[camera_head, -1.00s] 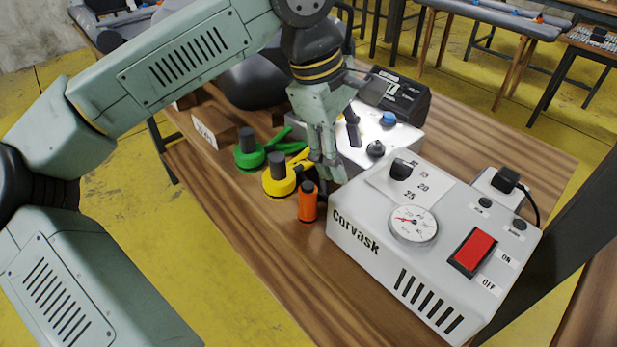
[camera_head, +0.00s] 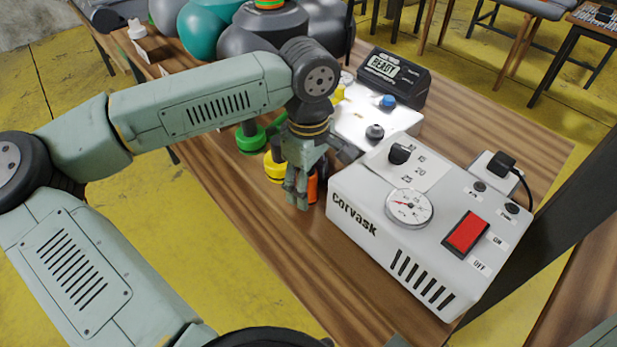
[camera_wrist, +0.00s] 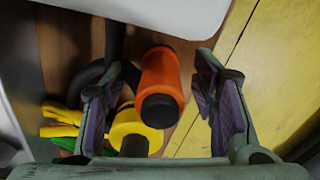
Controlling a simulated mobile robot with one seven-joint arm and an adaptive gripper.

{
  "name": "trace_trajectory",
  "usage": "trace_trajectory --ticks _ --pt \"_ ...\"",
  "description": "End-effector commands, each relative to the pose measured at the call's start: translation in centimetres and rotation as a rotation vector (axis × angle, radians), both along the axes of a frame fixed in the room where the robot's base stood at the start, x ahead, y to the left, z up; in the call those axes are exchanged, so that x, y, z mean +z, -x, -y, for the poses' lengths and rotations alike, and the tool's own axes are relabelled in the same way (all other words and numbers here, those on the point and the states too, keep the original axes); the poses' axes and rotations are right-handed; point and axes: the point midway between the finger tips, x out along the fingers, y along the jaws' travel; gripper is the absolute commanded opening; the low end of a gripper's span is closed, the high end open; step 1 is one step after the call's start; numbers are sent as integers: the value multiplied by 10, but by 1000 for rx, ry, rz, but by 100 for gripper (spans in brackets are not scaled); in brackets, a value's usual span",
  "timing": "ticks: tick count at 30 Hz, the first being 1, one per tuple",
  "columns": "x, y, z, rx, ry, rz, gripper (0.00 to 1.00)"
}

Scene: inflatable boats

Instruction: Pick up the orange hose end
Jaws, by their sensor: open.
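The orange hose end (camera_wrist: 161,75) is a short orange cylinder with a dark tip, standing close beside the white Corvask box. In the wrist view it lies between the two open fingers of my gripper (camera_wrist: 165,100), apart from both. In the head view my gripper (camera_head: 298,195) points down in front of the orange hose end (camera_head: 312,188) and hides most of it. Whether the fingertips reach down to its full height cannot be told.
The white Corvask box (camera_head: 352,222), with a gauge and red switch, stands just right of my gripper. A yellow hose end (camera_head: 274,168) and a green one (camera_head: 251,140) stand to its left. The wooden table (camera_head: 285,268) is clear in front.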

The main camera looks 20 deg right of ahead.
Motion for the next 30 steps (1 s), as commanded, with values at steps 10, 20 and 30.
trace_trajectory --ticks 10,20,30 --pt "-6 0 0 -1 0 0 51" --pt "-6 0 0 -1 0 0 29" --pt "-6 0 0 -1 0 0 6"
